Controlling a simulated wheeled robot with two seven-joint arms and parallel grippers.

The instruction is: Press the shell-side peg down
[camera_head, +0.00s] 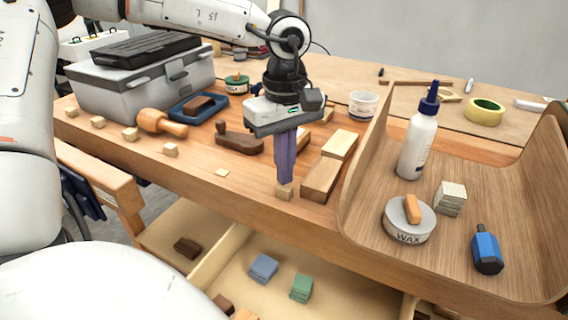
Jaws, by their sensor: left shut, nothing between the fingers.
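A small square wooden peg (284,192) stands at the front edge of the workbench, just left of the bent wooden shell (352,195). My left gripper (286,180) points straight down, with its purple fingers shut and nothing between them. Its fingertips are right at the peg's top and hide part of it; I cannot tell whether they touch. Several similar light wooden pegs (170,150) stand in a row along the bench edge further left. My right gripper is not in view.
The shell holds a white glue bottle (412,145), a wax tin (408,222), a stacked block (451,198) and a blue tool (487,250). Wooden blocks (321,180) lie close right of the gripper. A dark plane (239,139) and mallet (160,122) lie left. An open drawer (205,264) is below.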

